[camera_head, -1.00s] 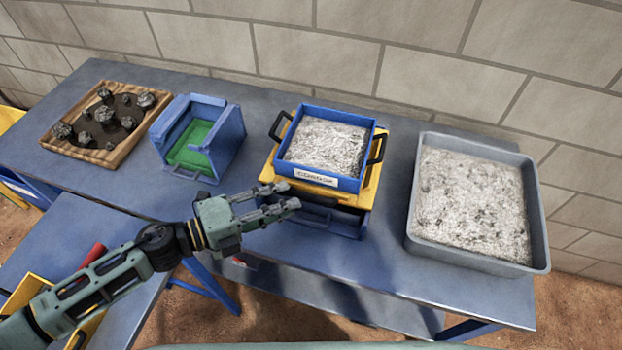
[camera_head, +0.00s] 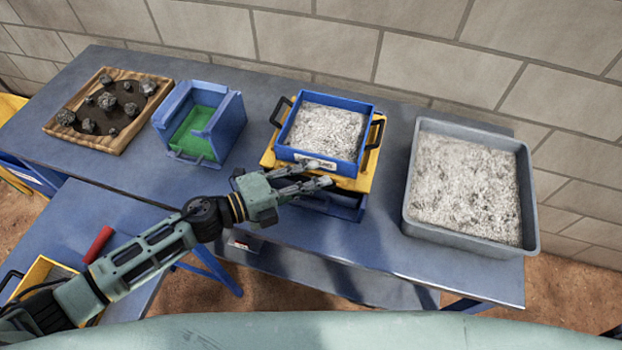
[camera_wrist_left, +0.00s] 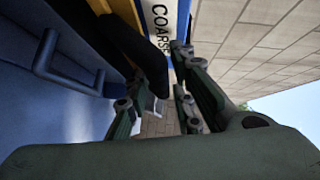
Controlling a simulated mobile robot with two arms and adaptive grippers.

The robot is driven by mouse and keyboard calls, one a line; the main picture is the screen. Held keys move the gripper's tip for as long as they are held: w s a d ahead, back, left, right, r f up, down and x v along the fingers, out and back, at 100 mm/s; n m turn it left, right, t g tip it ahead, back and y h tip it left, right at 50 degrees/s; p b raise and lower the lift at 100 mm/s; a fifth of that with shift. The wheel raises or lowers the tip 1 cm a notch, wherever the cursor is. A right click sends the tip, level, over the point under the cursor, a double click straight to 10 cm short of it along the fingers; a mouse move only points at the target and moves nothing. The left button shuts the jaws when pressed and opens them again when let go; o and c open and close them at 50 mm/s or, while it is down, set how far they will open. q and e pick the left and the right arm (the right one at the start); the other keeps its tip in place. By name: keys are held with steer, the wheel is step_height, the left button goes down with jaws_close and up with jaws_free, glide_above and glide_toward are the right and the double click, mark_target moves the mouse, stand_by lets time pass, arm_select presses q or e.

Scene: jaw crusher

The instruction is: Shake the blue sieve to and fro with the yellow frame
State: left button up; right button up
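The blue sieve (camera_head: 285,152), full of pale grey grit and with black side handles, sits on the yellow frame (camera_head: 372,180) near the middle of the table. Its front label, reading COARSE, shows in the left wrist view (camera_wrist_left: 160,30). My left gripper (camera_head: 325,174) is in front of the sieve and frame, its two fingers apart and pointing right, partly covering the label and the frame's front edge. In the left wrist view the gripper (camera_wrist_left: 158,105) has a gap between its fingers, with a black handle-like bar (camera_wrist_left: 140,50) just beyond; contact cannot be told. My right gripper is not in view.
A grey tray (camera_head: 530,200) of grit stands right of the sieve. A blue box with a green floor (camera_head: 192,135) and a wooden tray of rocks (camera_head: 135,143) stand left. A blue drawer (camera_head: 345,207) lies under the frame. A red-handled tool (camera_head: 99,244) lies on the lower table.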

arm_select(q)
jaws_close()
steer(key=shift+s+a, duration=0.25)
steer(key=shift+s, duration=0.5)
steer(key=shift+s+a, duration=0.25)
steer(key=shift+s, duration=0.45)
steer(key=shift+o, duration=1.9)
jaws_free()
steer(key=v, duration=1.2)
steer(key=shift+c, duration=0.5)
